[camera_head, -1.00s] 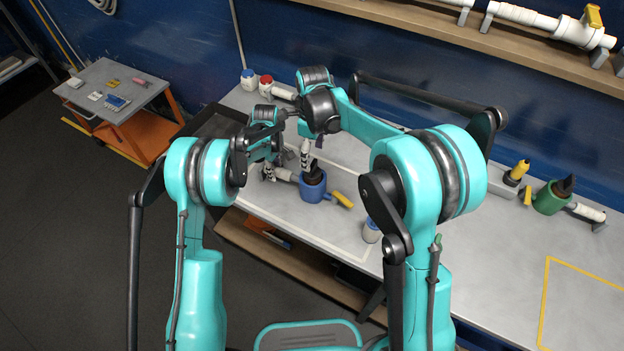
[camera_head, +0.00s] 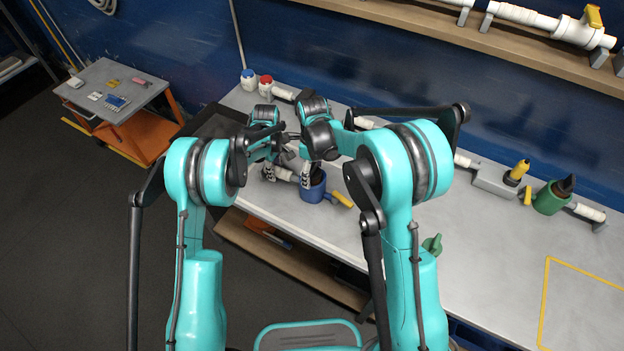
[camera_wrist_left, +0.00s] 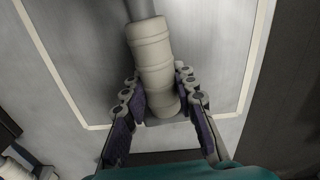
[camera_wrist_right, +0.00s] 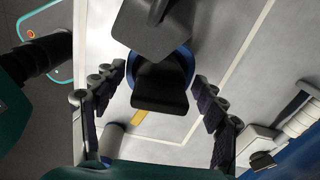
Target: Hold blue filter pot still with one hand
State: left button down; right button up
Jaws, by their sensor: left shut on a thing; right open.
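The blue filter pot (camera_head: 313,190) stands on the bench, with a white pipe-like side handle (camera_head: 286,174) on its left and a yellow piece (camera_head: 342,200) on its right. My left gripper (camera_head: 270,173) is shut on the white handle, which fills the space between its fingers in the left wrist view (camera_wrist_left: 158,70). My right gripper (camera_head: 307,174) is above the pot. In the right wrist view its fingers are open to either side of a black part (camera_wrist_right: 160,85), with the blue rim (camera_wrist_right: 190,62) showing behind. Whether they touch anything I cannot tell.
A blue-lidded jar (camera_head: 248,79) and a red-lidded jar (camera_head: 265,84) stand at the back. A green pot (camera_head: 551,198) and a grey block with a yellow-topped part (camera_head: 517,172) are at the right.

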jog(key=c, duration=1.5)
jog(key=shift+r, duration=4.5)
pick_arm(q)
jog(key=c, duration=1.1)
grip_release()
notch_tip(320, 180, up, 12)
